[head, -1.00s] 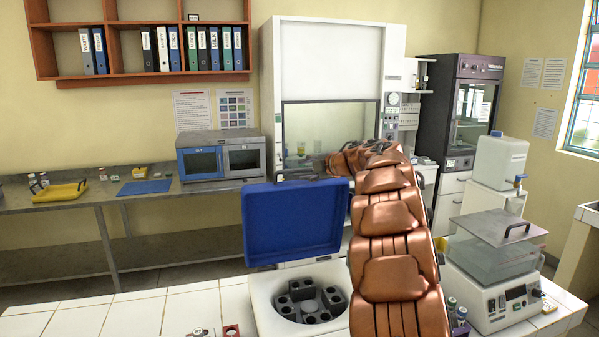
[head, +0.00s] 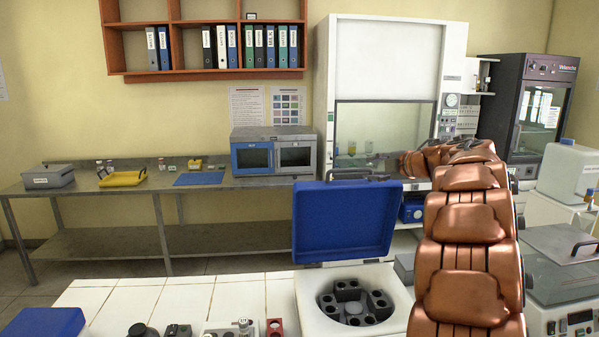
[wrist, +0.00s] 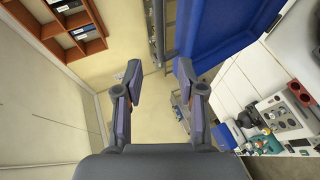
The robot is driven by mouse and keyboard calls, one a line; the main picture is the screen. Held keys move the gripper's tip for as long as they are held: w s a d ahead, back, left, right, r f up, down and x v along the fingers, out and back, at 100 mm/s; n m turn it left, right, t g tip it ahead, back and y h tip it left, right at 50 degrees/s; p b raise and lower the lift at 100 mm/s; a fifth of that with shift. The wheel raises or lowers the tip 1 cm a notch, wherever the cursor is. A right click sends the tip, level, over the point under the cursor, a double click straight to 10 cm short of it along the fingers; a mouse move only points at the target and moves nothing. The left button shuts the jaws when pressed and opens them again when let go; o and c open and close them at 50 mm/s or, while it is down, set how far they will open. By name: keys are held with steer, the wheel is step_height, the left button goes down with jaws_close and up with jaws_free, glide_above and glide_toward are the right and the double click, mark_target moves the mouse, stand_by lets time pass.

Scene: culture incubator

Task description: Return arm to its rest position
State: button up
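My copper-coloured arm rises along the right side of the head view and bends left at its far end, in front of the fume hood (head: 380,60). Past the fingers are the wall, the floor and the blue lid at upper right (wrist: 208,30).
A centrifuge (head: 312,312) with its blue lid (head: 345,222) raised stands just left of my arm. A water bath (head: 572,285) is close on the right. A grey-and-blue twin-door unit (head: 273,153) sits on the back bench (head: 130,190). Small items line the front white-tiled bench (head: 185,298).

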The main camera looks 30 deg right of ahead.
steer(key=a+r+m+h, duration=0.5)
steer(key=r+m+h, duration=0.4)
steer(key=m, duration=0.2)
steer(key=s+a+f+m+g+y+b, duration=0.1)
steer(key=s+a+f+m+g+y, duration=0.3)
steer(key=s+a+f, duration=0.65)
steer(key=s+a+f+m+g+h+b, duration=0.1)
steer(key=s+a+f+m+g, duration=0.2)
steer(key=s+a+f+g, duration=0.75)
steer(key=s+a+f+y, duration=0.3)
steer(key=s+a+f, duration=0.4)
steer(key=s+a, duration=0.2)
steer(key=s+a+f+n+g+y, duration=0.1)
steer(key=s+a+f+y, duration=0.1)
steer(key=s+a+f, duration=0.5)
steer(key=s+a, duration=0.2)
steer(key=s, duration=0.1)
steer(key=shift+s+f+n+y, duration=0.3)
steer(key=shift+f+y, duration=0.05)
steer(key=shift+y, duration=0.05)
steer(key=shift+d, duration=0.1)
